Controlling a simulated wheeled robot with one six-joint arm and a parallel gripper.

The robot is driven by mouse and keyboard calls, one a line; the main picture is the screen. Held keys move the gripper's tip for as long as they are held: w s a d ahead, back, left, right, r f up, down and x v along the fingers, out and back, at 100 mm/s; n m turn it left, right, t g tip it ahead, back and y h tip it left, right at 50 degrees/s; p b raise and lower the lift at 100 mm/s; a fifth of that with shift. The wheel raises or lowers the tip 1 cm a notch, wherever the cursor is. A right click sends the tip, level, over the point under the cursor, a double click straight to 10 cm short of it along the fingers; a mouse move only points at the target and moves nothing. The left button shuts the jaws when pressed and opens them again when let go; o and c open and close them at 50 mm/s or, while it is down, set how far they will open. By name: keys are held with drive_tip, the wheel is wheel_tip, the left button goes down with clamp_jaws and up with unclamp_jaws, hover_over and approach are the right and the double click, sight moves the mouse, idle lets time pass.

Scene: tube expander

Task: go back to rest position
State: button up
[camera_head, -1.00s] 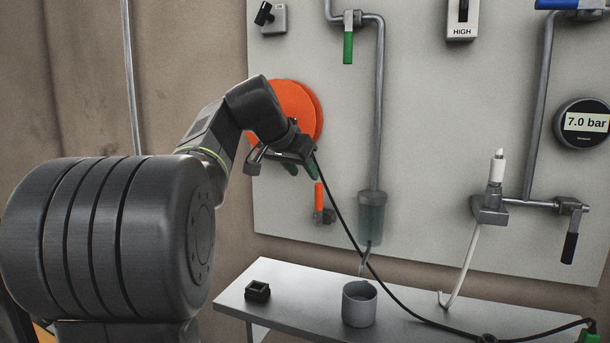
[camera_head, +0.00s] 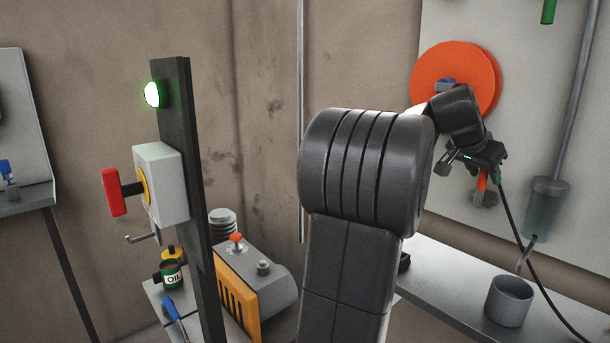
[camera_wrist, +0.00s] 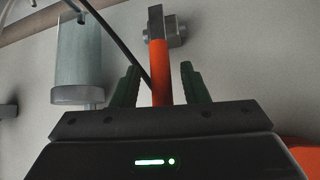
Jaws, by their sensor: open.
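My gripper (camera_head: 482,162) is at the end of my arm on the right of the head view, in front of the grey wall panel. In the wrist view my gripper (camera_wrist: 160,82) shows two green fingers spread apart with nothing held. An orange valve handle (camera_wrist: 159,62) shows between and beyond the fingers; I cannot tell how far off it is. The same orange handle (camera_head: 482,181) is partly hidden by my gripper in the head view. A large orange disc (camera_head: 435,75) on the panel is partly covered by my arm.
A shelf (camera_head: 440,277) below the panel holds a grey cup (camera_head: 508,302). A clear cylinder (camera_head: 545,210) hangs above it, with a black cable alongside. On the left stand a dark post (camera_head: 180,120) with a green lamp (camera_head: 154,94), a red-handled switch box (camera_head: 165,180) and an orange-fronted machine (camera_head: 240,305).

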drive_tip(key=shift+x, duration=1.25)
drive_tip(key=v, duration=1.4)
drive_tip(key=x, duration=1.4)
drive_tip(key=shift+w+f, duration=0.1)
drive_tip(key=shift+w, duration=0.1)
drive_tip(key=shift+w+a+n+g+h+b, duration=0.15)
drive_tip(key=shift+a+n+g+h+b, duration=0.15)
drive_tip(key=shift+g, duration=0.1)
